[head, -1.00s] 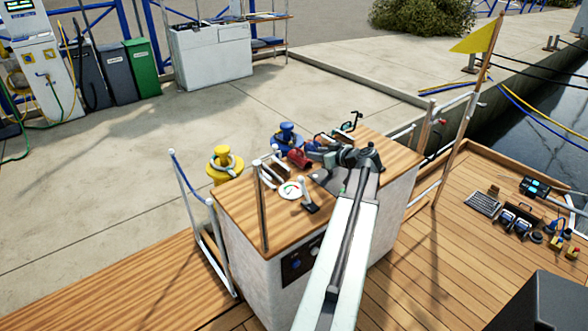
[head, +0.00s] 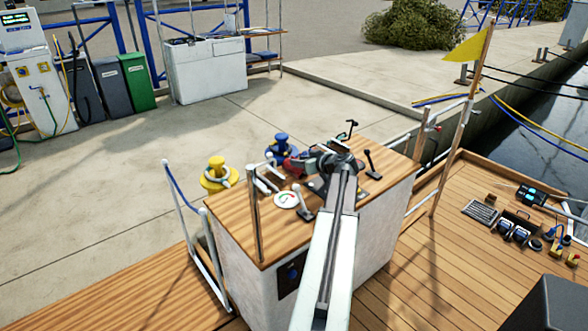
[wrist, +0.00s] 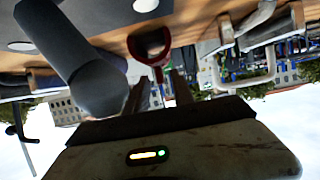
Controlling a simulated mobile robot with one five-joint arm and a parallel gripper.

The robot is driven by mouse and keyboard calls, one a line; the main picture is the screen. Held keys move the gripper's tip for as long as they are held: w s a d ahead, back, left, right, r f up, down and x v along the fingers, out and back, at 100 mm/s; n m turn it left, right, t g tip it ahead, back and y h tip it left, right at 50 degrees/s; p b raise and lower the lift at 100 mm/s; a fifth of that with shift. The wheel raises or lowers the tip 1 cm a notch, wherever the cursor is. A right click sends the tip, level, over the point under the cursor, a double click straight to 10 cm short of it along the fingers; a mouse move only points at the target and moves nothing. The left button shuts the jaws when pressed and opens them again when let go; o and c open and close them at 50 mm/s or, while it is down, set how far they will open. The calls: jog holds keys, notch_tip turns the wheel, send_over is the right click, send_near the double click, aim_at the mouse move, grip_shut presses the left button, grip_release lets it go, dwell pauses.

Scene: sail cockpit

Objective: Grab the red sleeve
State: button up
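The red sleeve (head: 292,167) is on the wooden console top (head: 238,218), left of my gripper (head: 312,160) in the head view and partly hidden by it. In the wrist view the red sleeve (wrist: 150,46) shows as a hollow red shape against the wood, just beyond the fingertips. My gripper (wrist: 158,88) has its two fingers apart with a gap between them, and the sleeve's lower end shows near this gap. I cannot tell if they touch. A thick grey handle (wrist: 85,65) is close beside the left finger.
The deck at right has free boards.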

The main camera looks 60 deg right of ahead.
grip_shut()
